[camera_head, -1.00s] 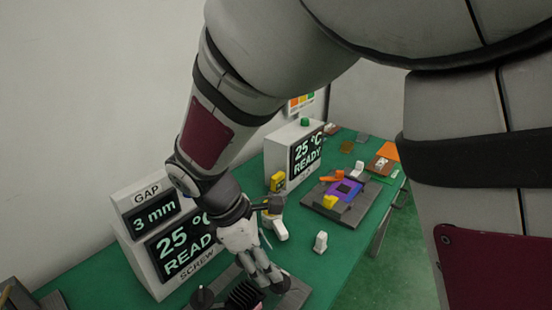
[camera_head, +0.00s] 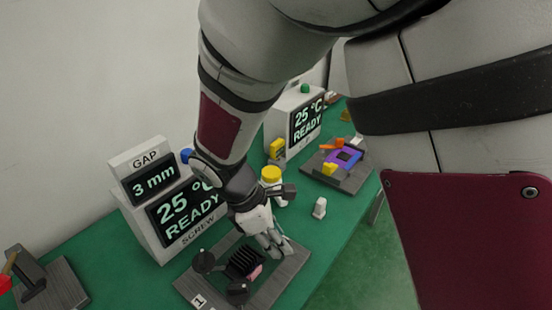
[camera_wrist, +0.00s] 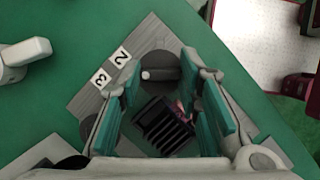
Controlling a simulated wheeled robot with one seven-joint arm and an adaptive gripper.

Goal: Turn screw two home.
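A grey plate (camera_head: 185,286) on the green table carries a black finned block (camera_head: 245,263) and dark round knobs, two of them plain at the left (camera_head: 204,261) and front (camera_head: 238,290). In the wrist view a dark round knob with a pale bar (camera_wrist: 160,73) lies beside the "2" label (camera_wrist: 120,57), with a "3" label (camera_wrist: 100,78) nearby. My gripper (camera_wrist: 166,108) is open, its teal pads either side of the finned block (camera_wrist: 163,127), with that knob just beyond. It also shows over the plate's far side in the head view (camera_head: 273,247). Contact cannot be told.
The screw display (camera_head: 185,215) behind the plate reads 25 °C READY, with GAP 3 mm (camera_head: 154,181) above. A white upright piece (camera_head: 319,208) stands right of my gripper. Another fixture (camera_head: 45,285) is at far left, and one with coloured parts (camera_head: 342,159) at back right.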

